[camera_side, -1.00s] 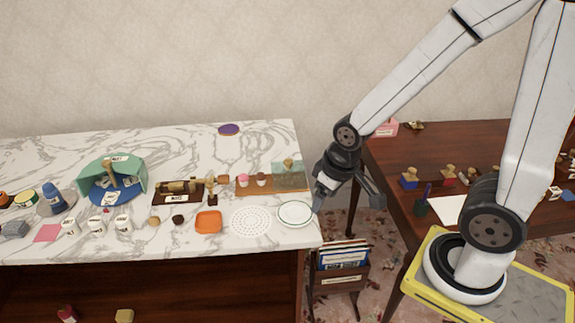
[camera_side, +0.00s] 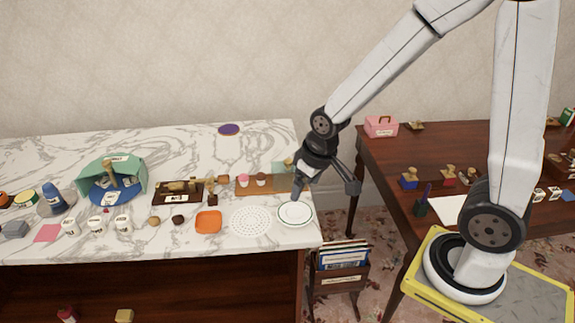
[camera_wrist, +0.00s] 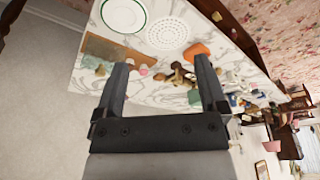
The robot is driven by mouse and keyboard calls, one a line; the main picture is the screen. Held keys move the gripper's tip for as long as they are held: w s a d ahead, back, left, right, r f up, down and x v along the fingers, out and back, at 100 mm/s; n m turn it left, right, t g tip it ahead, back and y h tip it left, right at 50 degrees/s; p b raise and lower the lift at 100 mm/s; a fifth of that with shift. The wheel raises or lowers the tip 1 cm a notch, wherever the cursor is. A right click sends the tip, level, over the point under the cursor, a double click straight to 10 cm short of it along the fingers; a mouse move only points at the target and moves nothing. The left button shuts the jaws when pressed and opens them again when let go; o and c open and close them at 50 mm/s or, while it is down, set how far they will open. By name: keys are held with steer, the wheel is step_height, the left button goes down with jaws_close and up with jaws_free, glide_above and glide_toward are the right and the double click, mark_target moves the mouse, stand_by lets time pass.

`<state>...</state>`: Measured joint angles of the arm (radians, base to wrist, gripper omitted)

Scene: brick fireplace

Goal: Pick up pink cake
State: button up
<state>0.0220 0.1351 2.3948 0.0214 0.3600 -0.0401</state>
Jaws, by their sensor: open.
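The pink cake (camera_side: 243,180) is a small cupcake with a pink top, upright on a brown wooden board (camera_side: 276,184) at the right part of the marble counter. A similar cupcake with a darker base (camera_side: 261,180) stands just right of it. In the wrist view a small pink-topped item (camera_wrist: 143,70) shows beside the left finger, near the board (camera_wrist: 108,50). My gripper (camera_side: 325,186) is open and empty, to the right of both cupcakes, near the board's right end. The wrist view shows its fingers wide apart (camera_wrist: 162,68).
A white plate (camera_side: 295,214), a perforated white disc (camera_side: 250,221) and an orange dish (camera_side: 208,222) lie in front of the board. A dark tray (camera_side: 178,194) with items lies left. A pale green square (camera_side: 280,168) is behind the board, partly hidden by my gripper.

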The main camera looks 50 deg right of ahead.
steer(key=w+d+f, duration=0.2)
steer(key=w, duration=0.5)
steer(key=w+d+f, duration=0.1)
steer(key=w, duration=0.7)
steer(key=t, duration=0.2)
glide_toward(243, 175)
steer(key=f, duration=0.1)
steer(key=shift+w+a+f, duration=0.1)
steer(key=shift+w+f, duration=0.4)
steer(key=shift+w, duration=0.1)
steer(key=shift+x, duration=1.3)
steer(key=shift+f, duration=0.15)
steer(key=shift+x, duration=2.45)
steer(key=shift+s, duration=0.15)
